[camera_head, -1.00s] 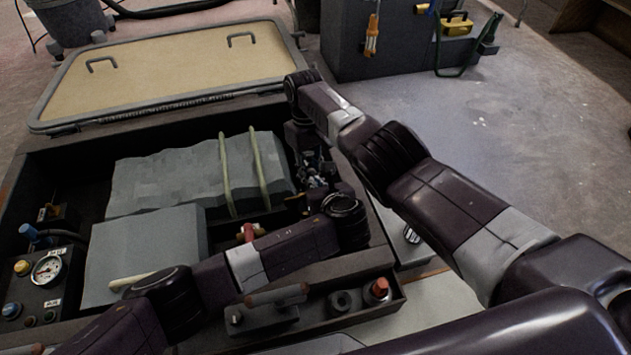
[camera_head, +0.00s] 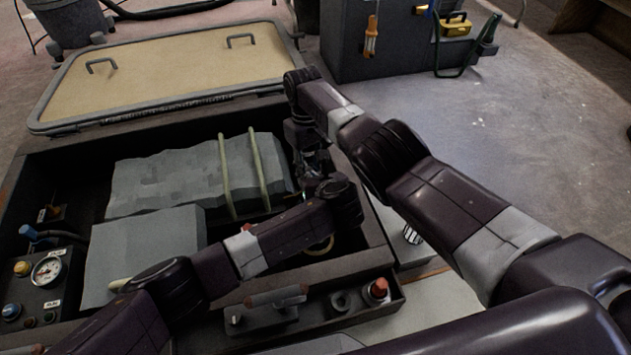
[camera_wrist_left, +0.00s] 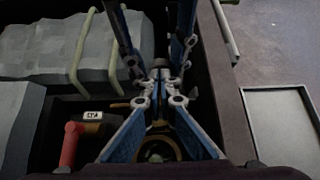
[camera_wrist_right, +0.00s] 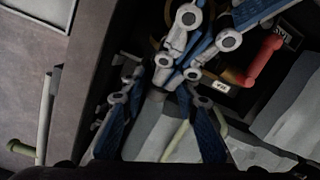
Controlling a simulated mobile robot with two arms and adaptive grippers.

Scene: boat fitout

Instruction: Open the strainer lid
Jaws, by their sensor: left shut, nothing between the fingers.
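A brass ring (camera_wrist_left: 158,150), which looks like the strainer's rim, lies low in the dark bay in the left wrist view. Part of it shows below my left wrist in the head view (camera_head: 321,245). I cannot tell whether the lid sits on it. My left gripper (camera_wrist_left: 159,85) is shut and empty, above and beyond the ring in the picture. My right gripper (camera_wrist_right: 160,82) points down from the far side, close against the left one. Its finger links stand apart, but its tips are hidden among the left fingers, so I cannot tell whether it holds anything.
A red-handled valve (camera_wrist_left: 70,145) stands left of the ring. Grey blocks (camera_head: 150,245) fill the left of the bay, one under pale straps (camera_head: 242,175). A gauge panel (camera_head: 45,275) is at far left. The bay's raised rim is close on the right. A tan hatch (camera_head: 170,70) lies behind.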

